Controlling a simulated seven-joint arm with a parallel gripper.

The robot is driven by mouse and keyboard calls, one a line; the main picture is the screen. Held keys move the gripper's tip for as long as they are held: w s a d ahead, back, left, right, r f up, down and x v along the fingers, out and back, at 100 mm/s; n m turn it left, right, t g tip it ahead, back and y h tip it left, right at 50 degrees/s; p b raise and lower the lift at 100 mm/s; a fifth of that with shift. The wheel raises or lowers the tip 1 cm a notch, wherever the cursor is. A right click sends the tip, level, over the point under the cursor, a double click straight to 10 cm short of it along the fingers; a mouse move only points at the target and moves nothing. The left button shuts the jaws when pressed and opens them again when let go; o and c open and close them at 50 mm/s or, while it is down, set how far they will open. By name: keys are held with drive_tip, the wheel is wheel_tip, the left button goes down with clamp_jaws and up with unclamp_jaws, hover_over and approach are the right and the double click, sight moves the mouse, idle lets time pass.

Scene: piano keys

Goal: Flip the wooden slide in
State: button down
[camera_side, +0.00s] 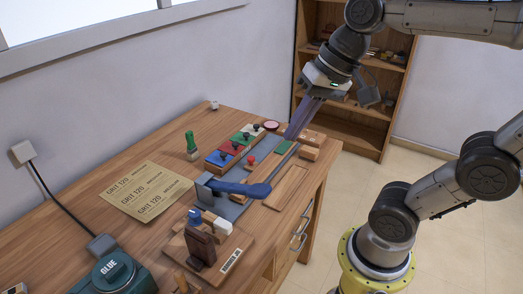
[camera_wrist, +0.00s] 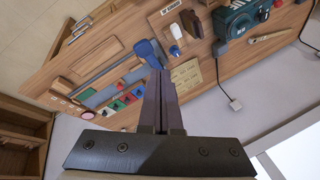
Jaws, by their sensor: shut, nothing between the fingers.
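My gripper (camera_side: 293,136) is shut and empty, its long fingers pointing down over the far right part of the bench. In the wrist view its closed fingertips (camera_wrist: 157,74) overlap the blue handle in the picture. I cannot tell for sure which part is the wooden slide. Whether the fingertips touch anything is unclear.
A blue handle (camera_side: 245,189) sticks out across a grey metal strip. Coloured blocks with black knobs (camera_side: 228,155) stand beside it. Nearer are a dark brown upright piece (camera_side: 200,248), a green glue device (camera_side: 115,270) and sandpaper sheets (camera_side: 146,191).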

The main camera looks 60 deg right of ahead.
drive_tip(key=w+d+f+m+g+y, duration=0.25)
drive_tip(key=w+d+m, duration=0.9)
drive_tip(key=w, duration=0.65)
drive_tip(key=s+d+f+m+t+y, duration=0.1)
drive_tip(key=d+f+m+y, duration=0.2)
drive_tip(key=d+f, duration=1.4)
drive_tip(key=d+m, duration=0.2)
drive_tip(key=d, duration=0.2)
drive_tip(key=shift+s+t, duration=0.15)
drive_tip(key=shift+t, duration=0.2)
drive_tip(key=shift+a+f, duration=0.1)
